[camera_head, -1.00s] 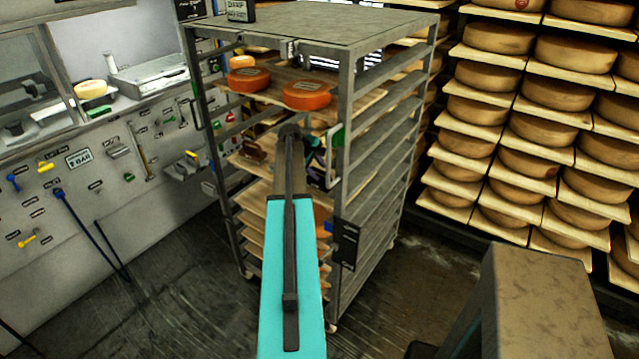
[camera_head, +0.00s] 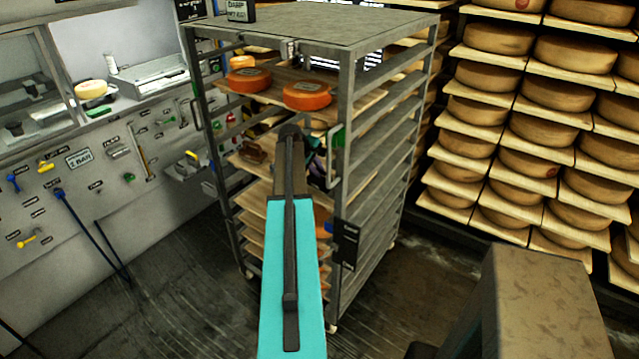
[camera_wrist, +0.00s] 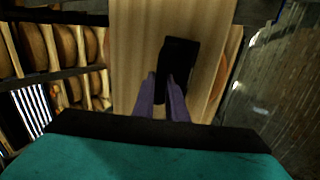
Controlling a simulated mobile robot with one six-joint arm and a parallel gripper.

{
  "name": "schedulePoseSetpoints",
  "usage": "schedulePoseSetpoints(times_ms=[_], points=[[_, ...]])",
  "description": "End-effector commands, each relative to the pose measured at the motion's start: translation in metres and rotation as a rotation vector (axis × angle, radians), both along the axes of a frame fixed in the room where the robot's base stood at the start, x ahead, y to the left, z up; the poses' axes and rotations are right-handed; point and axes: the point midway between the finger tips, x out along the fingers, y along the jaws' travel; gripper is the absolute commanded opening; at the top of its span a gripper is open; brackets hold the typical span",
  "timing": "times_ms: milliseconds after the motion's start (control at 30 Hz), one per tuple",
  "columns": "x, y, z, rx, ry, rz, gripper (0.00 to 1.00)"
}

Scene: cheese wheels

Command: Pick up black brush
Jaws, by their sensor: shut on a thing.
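The black brush (camera_wrist: 178,56) shows in the wrist view as a dark block over a pale wooden board. My gripper (camera_wrist: 163,92), with purple fingers, is shut on its near part. The far end of the brush sticks out beyond the fingertips. I cannot tell whether the brush touches the board. In the head view my teal arm reaches into the metal rack and hides the brush; only a little of the purple gripper (camera_head: 318,165) shows beside the arm's end.
The grey metal rack (camera_head: 345,110) has wooden shelves close above and below my arm. Orange cheese wheels (camera_head: 307,95) lie on the shelf above. Rack posts stand either side. A tool wall (camera_head: 80,190) is at left, cheese shelves (camera_head: 540,130) at right. The floor in front is open.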

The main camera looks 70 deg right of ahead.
Motion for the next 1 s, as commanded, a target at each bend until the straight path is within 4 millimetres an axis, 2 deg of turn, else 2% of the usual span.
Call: schedulePoseSetpoints(times_ms=[367,767,1000], points=[[0.001,0.000,0.006,-0.002,0.000,0.001,0.00],[0.001,0.000,0.036,-0.002,-0.001,0.000,0.00],[0.010,0.034,0.033,0.000,0.000,0.002,0.00]])
